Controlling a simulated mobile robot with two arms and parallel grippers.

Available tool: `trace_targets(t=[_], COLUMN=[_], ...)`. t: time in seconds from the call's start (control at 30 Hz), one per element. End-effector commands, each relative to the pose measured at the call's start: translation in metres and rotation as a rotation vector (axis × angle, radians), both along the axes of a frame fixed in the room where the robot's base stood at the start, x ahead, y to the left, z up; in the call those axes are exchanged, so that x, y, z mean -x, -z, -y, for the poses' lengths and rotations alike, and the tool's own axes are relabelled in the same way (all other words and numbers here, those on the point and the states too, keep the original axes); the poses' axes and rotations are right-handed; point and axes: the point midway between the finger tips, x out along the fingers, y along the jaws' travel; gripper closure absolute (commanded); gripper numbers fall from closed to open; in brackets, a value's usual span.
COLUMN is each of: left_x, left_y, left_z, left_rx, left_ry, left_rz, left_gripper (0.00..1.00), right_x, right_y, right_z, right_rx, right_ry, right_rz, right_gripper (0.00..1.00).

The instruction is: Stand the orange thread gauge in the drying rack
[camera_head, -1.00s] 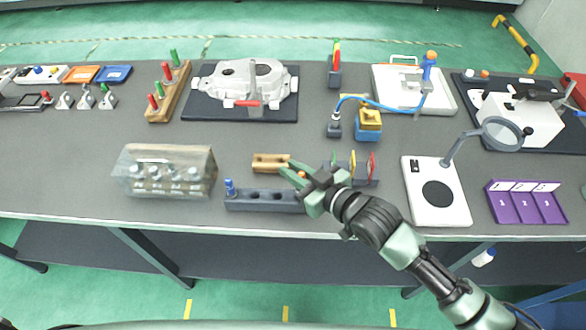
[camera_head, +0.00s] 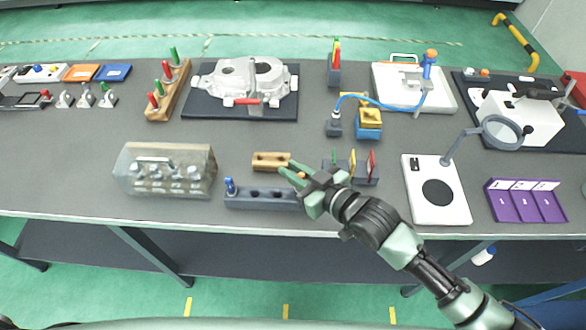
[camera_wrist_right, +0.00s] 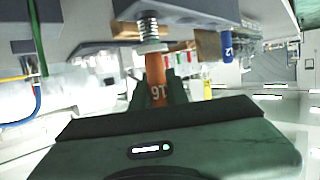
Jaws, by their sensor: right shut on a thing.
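My right gripper (camera_head: 291,172) is shut on the orange thread gauge (camera_wrist_right: 157,75). In the right wrist view its orange handle shows between the fingers, with a silver threaded end pointing at the dark block beyond. The long grey rack (camera_head: 265,199), with holes along its top, lies at the table's front; I take it as the drying rack. A blue gauge (camera_head: 230,187) stands at its left end and also shows in the right wrist view (camera_wrist_right: 227,46). My gripper is over the rack's right end. I cannot tell whether the threaded end touches the rack. My left gripper is out of view.
A wooden block (camera_head: 268,158) lies just behind the rack. A holder (camera_head: 366,180) with green, yellow and red pieces stands close right of the gripper. A clear-covered box (camera_head: 165,172) is to the left. The magnifier stand (camera_head: 420,206) is further right.

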Motion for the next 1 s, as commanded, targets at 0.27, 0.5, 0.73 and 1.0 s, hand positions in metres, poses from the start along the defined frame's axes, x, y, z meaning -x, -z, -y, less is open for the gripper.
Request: trace_targets(t=[0.27, 0.5, 0.73, 1.0], left_x=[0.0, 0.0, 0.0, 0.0], left_y=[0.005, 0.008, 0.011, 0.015], left_z=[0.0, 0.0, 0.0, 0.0], left_rx=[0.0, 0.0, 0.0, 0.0], left_ry=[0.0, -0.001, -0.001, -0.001], left_rz=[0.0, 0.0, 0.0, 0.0], left_gripper=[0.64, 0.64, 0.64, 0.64], right_x=[0.0, 0.0, 0.0, 0.0], right_y=[0.008, 0.014, 0.02, 0.026], right_z=[0.0, 0.0, 0.0, 0.0], right_rx=[0.0, 0.0, 0.0, 0.0], right_ry=[0.0, -0.001, 0.0, 0.0], right_rz=[0.0, 0.0, 0.0, 0.0], right_gripper=[1.0, 1.0, 1.0, 1.0])
